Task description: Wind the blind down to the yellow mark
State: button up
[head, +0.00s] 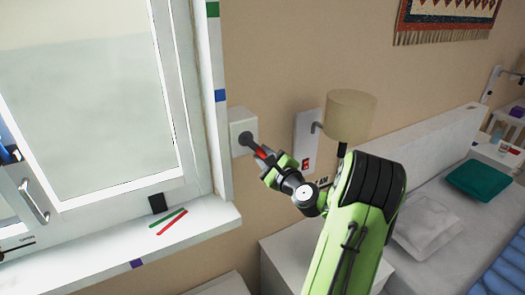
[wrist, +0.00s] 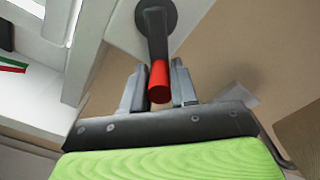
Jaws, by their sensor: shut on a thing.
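A white winder box (head: 240,122) on the beige wall, right of the window, carries a dark round hub with a crank arm (wrist: 156,38). The crank ends in a red handle (wrist: 159,82), which also shows in the head view (head: 260,153). My gripper (head: 272,166) is shut on the red handle, with one finger on each side of it in the wrist view (wrist: 159,90). The window pane (head: 95,110) is pale; I cannot tell where the blind's lower edge is. The frame edge bears a green mark (head: 212,9) and a blue mark (head: 221,96). No yellow mark shows.
The sill (head: 100,240) holds a green stick, a red stick and a small dark block (head: 157,203); its front edge has a purple mark. A switch panel (head: 307,140) and lamp (head: 351,115) are right of the winder. A bed stands at right.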

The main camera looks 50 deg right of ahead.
jog(key=shift+a+f, duration=0.15)
jog(key=shift+a, duration=0.05)
jog(key=shift+w+a+f+b, duration=0.15)
jog(key=shift+a+f+b, duration=0.05)
jog(key=shift+a, duration=0.2)
jog(key=shift+w+a+f+b, duration=0.15)
jog(key=shift+a+f+b, duration=0.05)
jog(key=shift+a, duration=0.2)
jog(key=shift+a+r, duration=0.1)
jog(key=shift+a, duration=0.05)
jog(key=shift+w+a, duration=0.2)
jog(key=shift+a, duration=0.3)
jog(key=shift+w+a, duration=0.15)
jog(key=shift+a, duration=0.3)
